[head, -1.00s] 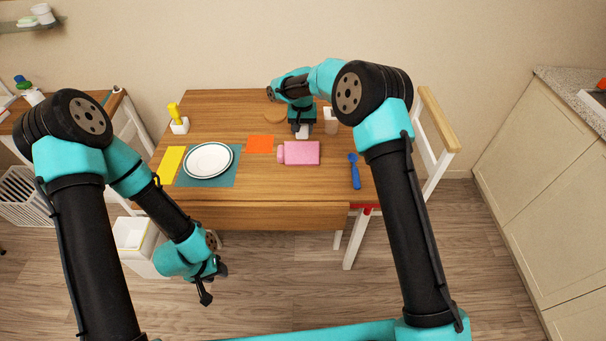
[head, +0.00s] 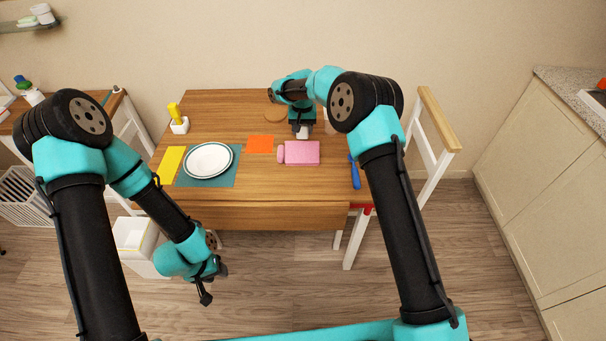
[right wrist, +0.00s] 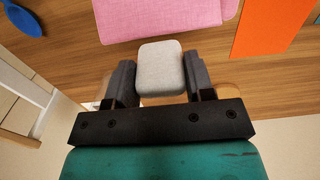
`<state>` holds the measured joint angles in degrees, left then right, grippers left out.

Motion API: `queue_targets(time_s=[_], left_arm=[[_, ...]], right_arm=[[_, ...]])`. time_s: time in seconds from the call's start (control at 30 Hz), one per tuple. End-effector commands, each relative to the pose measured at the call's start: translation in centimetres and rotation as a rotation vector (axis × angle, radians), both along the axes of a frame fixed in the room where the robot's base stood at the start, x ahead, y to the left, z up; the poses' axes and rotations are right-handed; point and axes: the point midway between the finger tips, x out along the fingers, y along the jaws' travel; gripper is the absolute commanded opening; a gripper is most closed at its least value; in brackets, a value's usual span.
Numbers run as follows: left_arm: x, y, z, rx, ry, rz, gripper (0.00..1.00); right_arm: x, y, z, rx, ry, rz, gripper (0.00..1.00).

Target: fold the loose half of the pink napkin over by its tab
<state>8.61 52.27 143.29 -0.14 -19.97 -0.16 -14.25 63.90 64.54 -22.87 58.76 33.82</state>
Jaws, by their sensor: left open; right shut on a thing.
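The pink napkin (head: 303,152) lies flat and folded-looking on the wooden table, with a small pink tab (head: 281,153) at its left edge. It also shows at the top of the right wrist view (right wrist: 165,14). My right gripper (head: 302,128) is just behind the napkin's far edge. In the right wrist view the gripper (right wrist: 160,82) is shut on a light grey rounded block (right wrist: 161,68), which is apart from the napkin in that picture. My left gripper (head: 206,296) is open and empty, low in front of the table, far from the napkin.
An orange sheet (head: 260,144) lies left of the napkin and a blue spoon (head: 354,171) right of it. A white plate (head: 208,160) on a teal mat (head: 228,181), a yellow sheet (head: 171,162) and a yellow-handled item in a holder (head: 179,126) are further left. The table's front is clear.

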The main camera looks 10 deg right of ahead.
Motion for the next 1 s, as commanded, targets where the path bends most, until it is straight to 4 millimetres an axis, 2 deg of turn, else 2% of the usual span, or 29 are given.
queue_targets(time_s=[0.2,0.67,1.0], left_arm=[[0.0,0.0,0.0,0.000,0.000,0.000,0.43],[0.0,0.0,0.0,0.000,0.000,0.000,0.43],[0.0,0.0,0.0,0.000,0.000,0.000,0.43]], right_arm=[[0.6,0.0,-0.9,0.000,0.001,0.000,0.37],[0.8,-0.1,-1.2,0.000,0.001,0.000,0.37],[1.5,-0.1,-2.7,0.000,0.001,0.000,0.37]])
